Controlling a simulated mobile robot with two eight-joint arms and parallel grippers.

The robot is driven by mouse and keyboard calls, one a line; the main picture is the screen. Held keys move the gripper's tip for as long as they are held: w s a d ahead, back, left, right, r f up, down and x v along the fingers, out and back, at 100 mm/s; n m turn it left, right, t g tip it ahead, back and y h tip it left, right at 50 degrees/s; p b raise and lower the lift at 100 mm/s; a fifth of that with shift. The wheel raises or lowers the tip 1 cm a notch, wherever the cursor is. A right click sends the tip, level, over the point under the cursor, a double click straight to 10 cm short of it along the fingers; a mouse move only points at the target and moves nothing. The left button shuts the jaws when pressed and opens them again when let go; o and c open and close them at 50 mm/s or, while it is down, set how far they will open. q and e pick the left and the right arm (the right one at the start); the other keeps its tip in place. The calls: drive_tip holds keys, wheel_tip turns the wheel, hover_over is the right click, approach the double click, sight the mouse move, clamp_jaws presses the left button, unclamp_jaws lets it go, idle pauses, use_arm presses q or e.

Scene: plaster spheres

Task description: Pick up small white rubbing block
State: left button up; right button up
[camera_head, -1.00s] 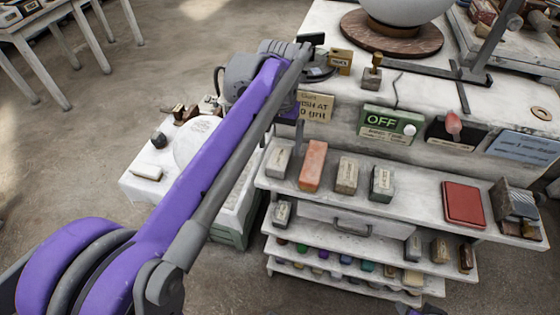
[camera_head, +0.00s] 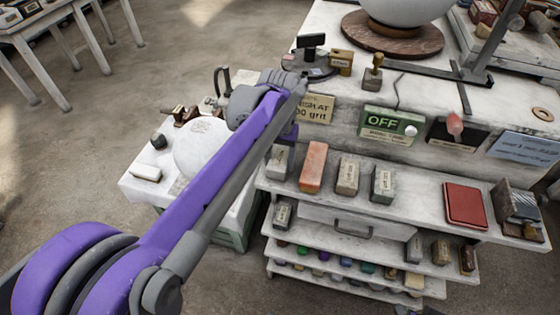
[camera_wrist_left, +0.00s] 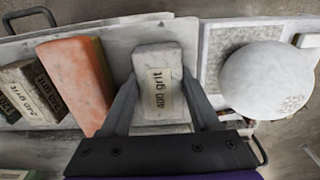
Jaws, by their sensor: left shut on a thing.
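The small white rubbing block (camera_wrist_left: 160,88), with a "400 grit" label, is between the two fingers of my left gripper (camera_wrist_left: 162,92) in the left wrist view. The fingers are shut on its sides. In the head view the block (camera_head: 277,162) shows at the left end of the upper shelf, partly covered by my left gripper (camera_head: 288,140). I cannot tell whether it is clear of the shelf. My right gripper does not show.
An orange block (camera_head: 313,166) stands just right of the held block, with further grit blocks (camera_head: 347,176) along the shelf (camera_head: 420,195). A white plaster sphere (camera_wrist_left: 268,80) is close on the other side. A sign (camera_head: 316,107) stands behind the gripper.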

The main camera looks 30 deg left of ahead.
sight(280, 159)
use_arm(q)
clamp_jaws()
drive_tip(key=shift+r, duration=0.1)
wheel_tip(280, 159, up, 10)
drive_tip(key=shift+f+p, duration=0.1)
drive_tip(key=shift+p, duration=0.45)
drive_tip(key=shift+o, duration=1.2)
unclamp_jaws()
clamp_jaws()
